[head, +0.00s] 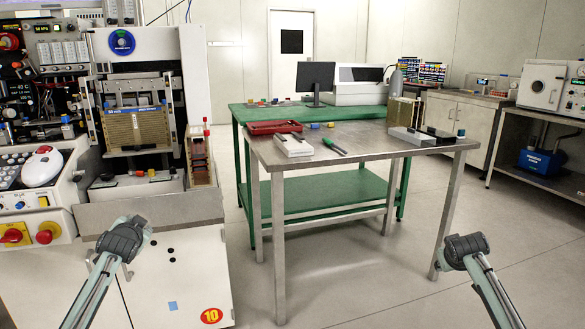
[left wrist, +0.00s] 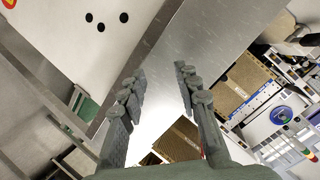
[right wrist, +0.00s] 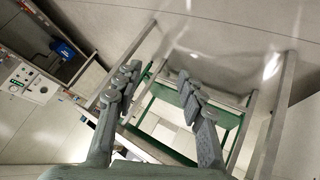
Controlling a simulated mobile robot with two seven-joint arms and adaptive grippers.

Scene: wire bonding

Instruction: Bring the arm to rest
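My left gripper (left wrist: 160,70) is open and empty in the left wrist view, with its two fingers spread apart over a bare metal surface of the machine. My right gripper (right wrist: 158,72) is open and empty in the right wrist view, its fingers apart, with the table frame and floor beyond. In the head view the end of my left arm (head: 124,240) is low in front of the machine at left. The end of my right arm (head: 466,250) is low at the right, in front of the table's right leg. The fingers are hard to make out there.
The bonding machine (head: 140,209) fills the left side. A steel table (head: 365,140) stands in the middle, bearing a red tray (head: 275,127), a white box (head: 293,145) and a grey block (head: 412,137). A green table (head: 242,112) stands behind. Open floor (head: 400,290) lies in front.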

